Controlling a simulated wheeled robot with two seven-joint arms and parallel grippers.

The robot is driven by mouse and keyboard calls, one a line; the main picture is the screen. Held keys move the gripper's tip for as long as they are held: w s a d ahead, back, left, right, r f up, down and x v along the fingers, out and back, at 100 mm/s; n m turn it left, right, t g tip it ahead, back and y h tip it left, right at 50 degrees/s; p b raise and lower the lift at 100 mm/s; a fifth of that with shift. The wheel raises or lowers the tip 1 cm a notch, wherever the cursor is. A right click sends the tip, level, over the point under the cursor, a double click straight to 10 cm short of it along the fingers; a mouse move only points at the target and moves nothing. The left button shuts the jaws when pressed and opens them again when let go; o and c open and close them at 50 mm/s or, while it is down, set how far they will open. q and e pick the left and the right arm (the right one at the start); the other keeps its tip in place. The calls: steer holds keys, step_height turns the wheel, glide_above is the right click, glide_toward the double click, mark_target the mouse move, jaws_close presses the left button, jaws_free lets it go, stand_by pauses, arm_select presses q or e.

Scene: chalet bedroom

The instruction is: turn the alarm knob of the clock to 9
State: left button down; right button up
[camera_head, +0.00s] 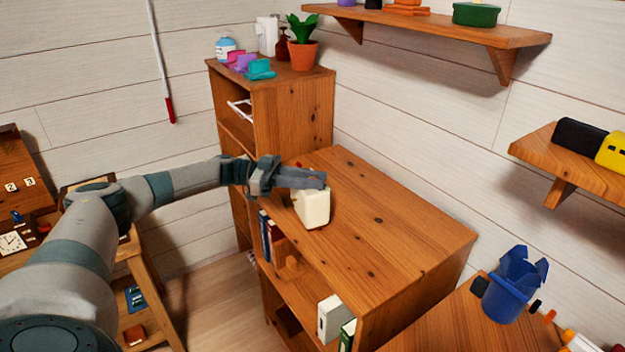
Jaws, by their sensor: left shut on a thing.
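A cream box-shaped body (313,208), which looks like the clock, stands on the wooden cabinet top (385,215) near its left edge. Its dial and numbers do not show from here. My left gripper (312,180) reaches in from the left and lies across the top of the clock. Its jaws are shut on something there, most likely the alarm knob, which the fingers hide. A small red spot (298,164) shows just behind the gripper. My right gripper is not in view.
A taller cabinet (295,100) with a potted plant (302,45) stands behind. Wall shelves (440,25) hang at the upper right. A blue container (513,288) stands at the lower right. A white-faced dial (12,242) shows at the far left. The cabinet top right of the clock is clear.

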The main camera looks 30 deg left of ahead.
arm_select(q)
steer(key=shift+r, duration=0.1)
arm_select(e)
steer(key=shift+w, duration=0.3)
arm_select(q)
steer(key=c, duration=1.5)
jaws_free()
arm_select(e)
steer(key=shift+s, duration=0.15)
